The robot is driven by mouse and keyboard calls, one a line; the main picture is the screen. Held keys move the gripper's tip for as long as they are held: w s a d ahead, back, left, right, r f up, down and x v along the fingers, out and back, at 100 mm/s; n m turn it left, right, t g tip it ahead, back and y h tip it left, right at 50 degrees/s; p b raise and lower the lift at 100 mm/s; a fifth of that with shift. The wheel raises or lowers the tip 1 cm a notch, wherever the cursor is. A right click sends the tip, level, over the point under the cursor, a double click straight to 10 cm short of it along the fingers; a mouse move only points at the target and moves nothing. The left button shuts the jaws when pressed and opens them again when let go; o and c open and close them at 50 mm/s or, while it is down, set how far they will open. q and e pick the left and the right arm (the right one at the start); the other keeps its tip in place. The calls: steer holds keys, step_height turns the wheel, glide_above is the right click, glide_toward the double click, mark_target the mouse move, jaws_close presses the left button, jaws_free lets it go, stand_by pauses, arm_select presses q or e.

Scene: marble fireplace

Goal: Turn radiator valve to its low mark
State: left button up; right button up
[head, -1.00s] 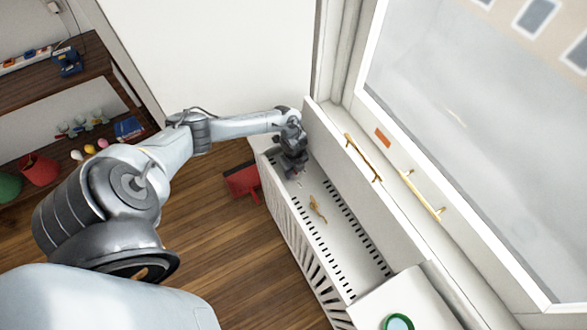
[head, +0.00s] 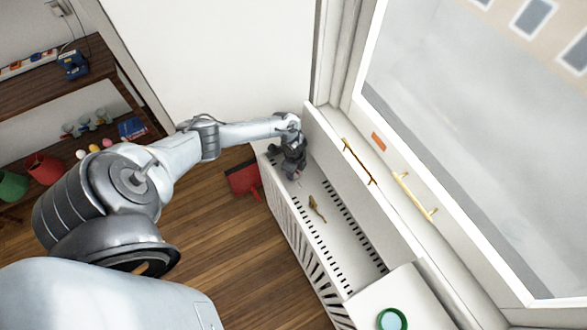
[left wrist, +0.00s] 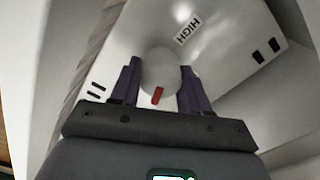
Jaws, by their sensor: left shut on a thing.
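The radiator valve is a round white knob (left wrist: 161,72) with a red pointer mark (left wrist: 157,95). In the left wrist view it sits between the two dark fingers of my left gripper (left wrist: 160,85), which is shut on it. The red mark faces the gripper's palm. A HIGH label (left wrist: 188,30) lies beyond the knob, on the side away from the mark. No low mark is readable. In the head view my left gripper (head: 294,174) reaches down to the far end of the white radiator cover (head: 345,238), and the knob is hidden. My right gripper is not in view.
A small golden-brown object (head: 317,208) lies on the slotted cover top. A white box holding a green-rimmed cup (head: 392,319) stands at the near end. The window sill with brass handles (head: 359,162) runs along the right. A red object (head: 244,179) is beside the radiator.

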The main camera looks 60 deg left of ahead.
arm_select(q)
steer(key=shift+w+r+n+p, duration=0.1)
steer(key=shift+w+n+p, duration=0.1)
steer(key=shift+n+p, duration=1.7)
steer(key=shift+s+f+n+p, duration=0.15)
steer(key=shift+n+p, duration=0.55)
steer(key=shift+n, duration=1.6)
stand_by(0.5)
stand_by(0.4)
steer(key=o, duration=1)
steer(key=shift+w, duration=0.2)
steer(key=shift+s, duration=0.1)
step_height(320, 180, up, 10)
steer(key=p, duration=0.5)
steer(key=shift+f, duration=0.2)
steer(key=shift+r, duration=0.65)
